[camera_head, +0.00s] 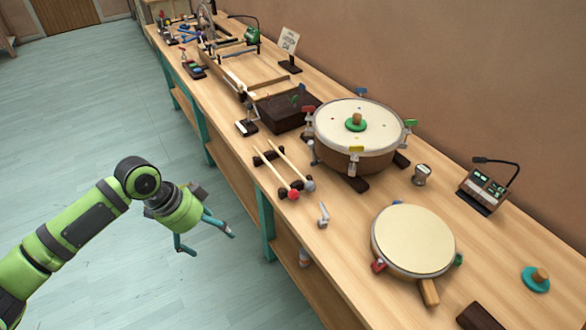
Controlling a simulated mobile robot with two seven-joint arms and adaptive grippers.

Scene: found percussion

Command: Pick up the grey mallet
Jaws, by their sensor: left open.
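The grey mallet (309,185) lies on the wooden workbench with its grey head toward the near side. Its pale stick rests across a dark holder. The red mallet (293,195) lies beside it on the left, nearly parallel. My left gripper (211,242) is open and empty, with its teal fingers spread. It is off the front side of the bench, left of and lower in the picture than the mallets, touching neither. My right gripper is not in view.
The workbench (335,262) runs diagonally. A large drum (335,130) stands behind the mallets, and a small drum (415,238) stands right of them. A small silver tool (323,215) lies near the mallet heads. A dark box (280,113) is farther back. Open floor lies left.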

